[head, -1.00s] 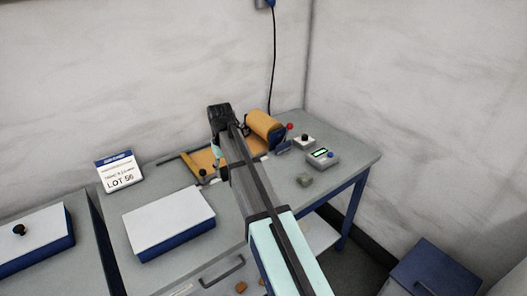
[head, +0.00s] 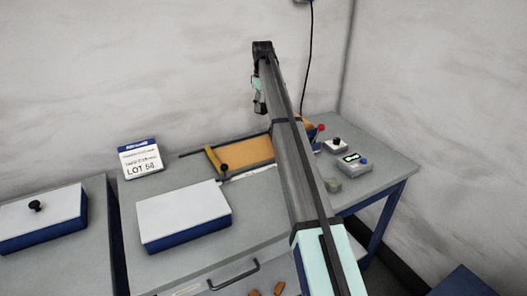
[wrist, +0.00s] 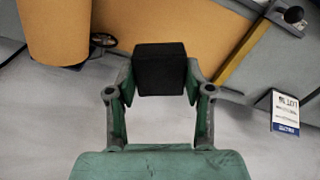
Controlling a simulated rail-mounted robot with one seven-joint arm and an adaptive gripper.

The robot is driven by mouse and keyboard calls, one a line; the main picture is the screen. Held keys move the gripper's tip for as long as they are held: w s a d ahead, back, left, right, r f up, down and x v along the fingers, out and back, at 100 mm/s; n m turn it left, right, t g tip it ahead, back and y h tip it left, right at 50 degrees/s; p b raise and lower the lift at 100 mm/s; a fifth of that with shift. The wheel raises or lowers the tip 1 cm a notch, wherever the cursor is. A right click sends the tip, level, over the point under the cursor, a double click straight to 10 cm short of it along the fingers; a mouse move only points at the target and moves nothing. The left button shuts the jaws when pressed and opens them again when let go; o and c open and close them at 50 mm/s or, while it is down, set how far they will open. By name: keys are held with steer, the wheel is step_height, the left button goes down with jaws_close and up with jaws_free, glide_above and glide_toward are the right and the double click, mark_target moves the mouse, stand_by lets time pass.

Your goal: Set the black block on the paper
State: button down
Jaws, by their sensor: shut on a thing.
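The black block (wrist: 160,70) is between the fingertips of my gripper (wrist: 160,84) in the wrist view. My gripper is shut on it, with one finger on each side. An orange-brown sheet (head: 248,149), which looks like the paper, lies on the table in the head view. It also shows below the block in the wrist view (wrist: 215,35). In the head view my gripper (head: 259,104) is raised above the back of the table, higher in the picture than the sheet. The block is too small to make out there, and my arm hides part of the sheet.
A bar with a black knob (head: 224,168) lies by the sheet's left side. An orange roll (wrist: 58,30) is beside the sheet. A white-topped blue box (head: 185,214), a LOT sign (head: 140,158) and a grey device (head: 353,161) stand on the table (head: 190,268).

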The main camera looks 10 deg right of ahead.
mark_target(263, 151)
step_height(263, 151, down, 19)
steer(key=p, duration=0.4)
steer(key=shift+f, duration=0.15)
steer(key=shift+f, duration=0.1)
steer(key=shift+c, duration=2.2)
jaws_free()
step_height(263, 151, up, 12)
steer(key=b, duration=0.2)
steer(key=shift+b, duration=0.3)
